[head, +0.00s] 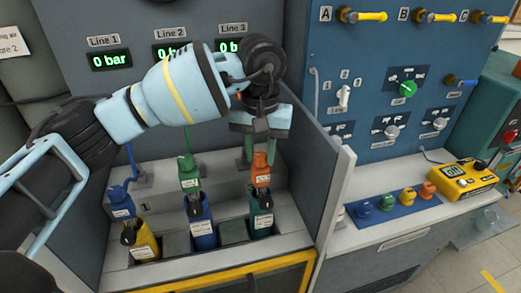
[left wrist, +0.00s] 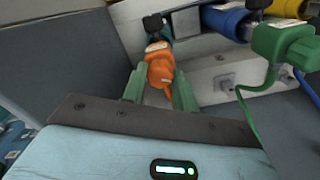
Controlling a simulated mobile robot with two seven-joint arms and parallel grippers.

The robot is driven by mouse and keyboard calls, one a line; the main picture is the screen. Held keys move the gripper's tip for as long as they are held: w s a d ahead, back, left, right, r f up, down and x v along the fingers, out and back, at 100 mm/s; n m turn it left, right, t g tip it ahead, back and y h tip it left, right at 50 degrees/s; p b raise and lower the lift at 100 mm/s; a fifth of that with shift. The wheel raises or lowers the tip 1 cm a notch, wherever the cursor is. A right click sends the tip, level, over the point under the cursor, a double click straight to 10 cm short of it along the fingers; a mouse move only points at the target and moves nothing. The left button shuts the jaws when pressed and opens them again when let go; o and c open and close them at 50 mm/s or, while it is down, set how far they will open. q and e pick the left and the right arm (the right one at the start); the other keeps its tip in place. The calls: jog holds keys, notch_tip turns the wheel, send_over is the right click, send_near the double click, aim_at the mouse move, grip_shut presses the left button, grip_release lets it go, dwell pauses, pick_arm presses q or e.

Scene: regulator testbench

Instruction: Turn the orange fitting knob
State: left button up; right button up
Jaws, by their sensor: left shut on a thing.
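The orange fitting knob (head: 261,170) stands on top of the right-hand cylinder (head: 261,218), which is dark green, under the Line 3 display. It bears a white label. My left gripper (head: 259,147) reaches down onto it from above. In the left wrist view the orange knob (left wrist: 160,66) sits between the two green fingers of my left gripper (left wrist: 160,88), which is shut on it. The gripper body hides part of the area above the knob in the head view. My right gripper is in neither view.
A green fitting (head: 189,172) on a blue cylinder (head: 202,232) and a blue fitting (head: 121,203) by a yellow cylinder (head: 145,245) stand to the left. A grey side panel (head: 335,195) rises close on the right. Three displays read 0 bar.

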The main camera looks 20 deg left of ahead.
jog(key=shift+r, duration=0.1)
pick_arm(q)
jog(key=n+p, duration=0.2)
jog(key=n, duration=0.5)
jog(key=shift+r, duration=0.15)
jog(key=n+p, duration=0.2)
jog(key=n, duration=0.3)
jog(key=shift+n, duration=0.3)
jog(key=n+p, duration=0.1)
jog(key=n, duration=0.1)
jog(key=shift+n, duration=0.3)
jog(key=n+p, duration=0.1)
jog(key=n, duration=0.2)
jog(key=shift+n, duration=0.3)
jog(key=n+p, duration=0.1)
jog(key=n, duration=0.3)
jog(key=shift+n, duration=0.3)
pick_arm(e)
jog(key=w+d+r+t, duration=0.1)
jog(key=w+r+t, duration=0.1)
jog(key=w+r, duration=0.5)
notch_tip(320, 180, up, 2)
pick_arm(q)
jog(key=o, duration=1)
